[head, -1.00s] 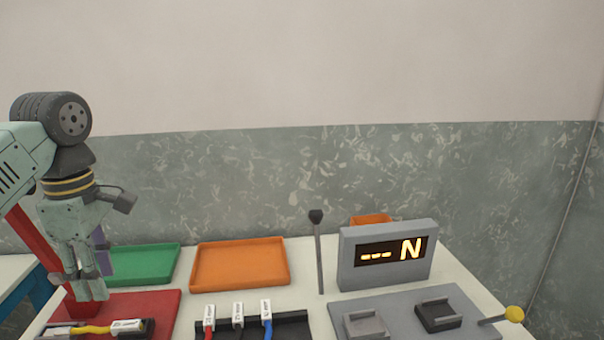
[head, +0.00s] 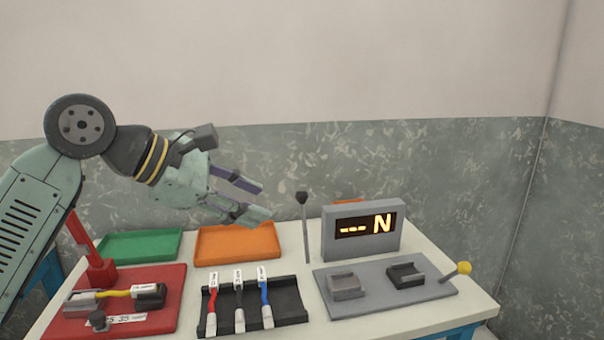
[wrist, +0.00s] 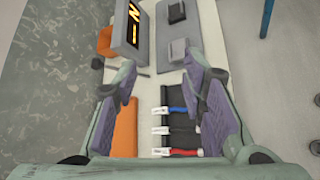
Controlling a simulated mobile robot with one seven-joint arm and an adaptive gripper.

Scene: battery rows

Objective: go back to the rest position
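My gripper (head: 257,201) is raised above the table, tilted to the right, in the head view. Its two fingers stand apart with nothing between them. In the wrist view the open fingers (wrist: 165,95) frame the table below. Part of the orange tray (head: 236,246) lies below the gripper. The black rack (head: 290,303) with red, black and blue cables (head: 239,299) lies in front of it, well clear of the fingers.
A red fixture (head: 170,312) holds a yellow cable (head: 117,293) at left, beside a green tray (head: 140,246). A grey display (head: 361,246) reading "--- N", a thin upright post (head: 305,235) and a grey base with a yellow-knobbed lever (head: 463,268) stand at right.

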